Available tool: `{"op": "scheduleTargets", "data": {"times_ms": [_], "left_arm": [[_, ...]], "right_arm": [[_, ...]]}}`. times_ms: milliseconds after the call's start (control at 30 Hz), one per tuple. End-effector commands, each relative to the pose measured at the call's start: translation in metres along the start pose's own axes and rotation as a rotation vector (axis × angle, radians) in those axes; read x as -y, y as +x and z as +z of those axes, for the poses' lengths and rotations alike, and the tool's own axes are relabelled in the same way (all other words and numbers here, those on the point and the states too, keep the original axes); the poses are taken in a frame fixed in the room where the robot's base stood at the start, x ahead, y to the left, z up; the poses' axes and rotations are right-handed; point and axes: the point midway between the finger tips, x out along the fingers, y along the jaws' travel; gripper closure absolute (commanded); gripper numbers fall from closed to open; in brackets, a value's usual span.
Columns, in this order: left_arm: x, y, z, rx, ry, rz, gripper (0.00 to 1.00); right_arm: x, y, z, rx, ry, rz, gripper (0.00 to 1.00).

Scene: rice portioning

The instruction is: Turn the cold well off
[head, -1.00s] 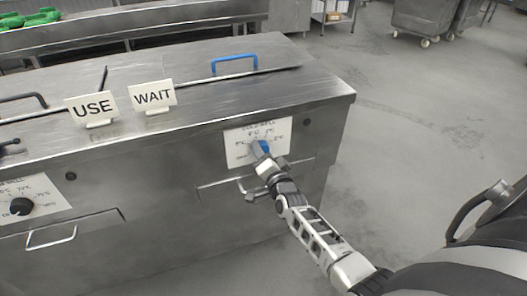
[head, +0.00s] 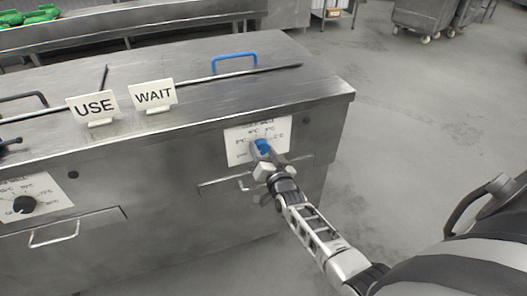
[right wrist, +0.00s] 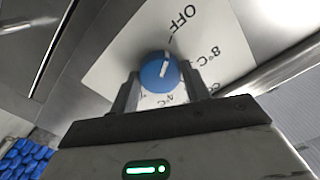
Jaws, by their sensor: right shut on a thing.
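The cold well's blue knob (head: 263,147) sits on a white dial plate (head: 279,131) on the right of the steel counter's front. My right gripper (head: 262,153) is at the knob, its two fingers closed on either side of it. In the right wrist view the knob (right wrist: 160,72) lies between the fingertips (right wrist: 160,88). Its white mark leans up towards the OFF tick on the plate (right wrist: 115,58); exact alignment is hard to tell. OFF and 8°C are readable there, while the gripper hides part of the scale. My left gripper is not seen.
A black knob (head: 24,204) sits on another dial plate at the left. USE (head: 93,108) and WAIT (head: 153,95) signs stand on the counter top. A drawer-like panel with a handle is below the blue knob.

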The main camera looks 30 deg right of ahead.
Motion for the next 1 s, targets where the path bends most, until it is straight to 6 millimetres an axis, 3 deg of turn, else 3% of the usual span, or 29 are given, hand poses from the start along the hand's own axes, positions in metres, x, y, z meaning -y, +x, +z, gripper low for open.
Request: {"op": "scheduleTargets", "data": {"times_ms": [233, 267, 300, 333, 733, 867, 1000], "left_arm": [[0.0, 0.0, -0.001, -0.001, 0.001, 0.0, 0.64], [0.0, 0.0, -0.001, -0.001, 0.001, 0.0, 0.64], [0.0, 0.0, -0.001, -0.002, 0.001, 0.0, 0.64], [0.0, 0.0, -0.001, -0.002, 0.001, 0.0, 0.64], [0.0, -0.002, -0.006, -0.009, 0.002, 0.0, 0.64], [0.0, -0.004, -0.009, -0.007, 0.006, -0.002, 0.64], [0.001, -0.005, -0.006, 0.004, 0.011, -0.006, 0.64]], "right_arm": [[0.0, 0.0, 0.001, 0.002, -0.007, 0.0, 0.76], [0.0, 0.0, 0.001, 0.002, -0.007, 0.0, 0.48], [0.0, 0.0, 0.001, 0.002, -0.006, 0.0, 0.37], [0.0, 0.0, 0.001, 0.002, -0.006, 0.0, 0.32], [0.0, -0.009, 0.0, 0.002, -0.002, 0.0, 0.32], [0.0, -0.031, 0.0, 0.003, -0.002, 0.001, 0.32], [0.0, -0.065, 0.001, 0.005, -0.001, 0.002, 0.32]]}}
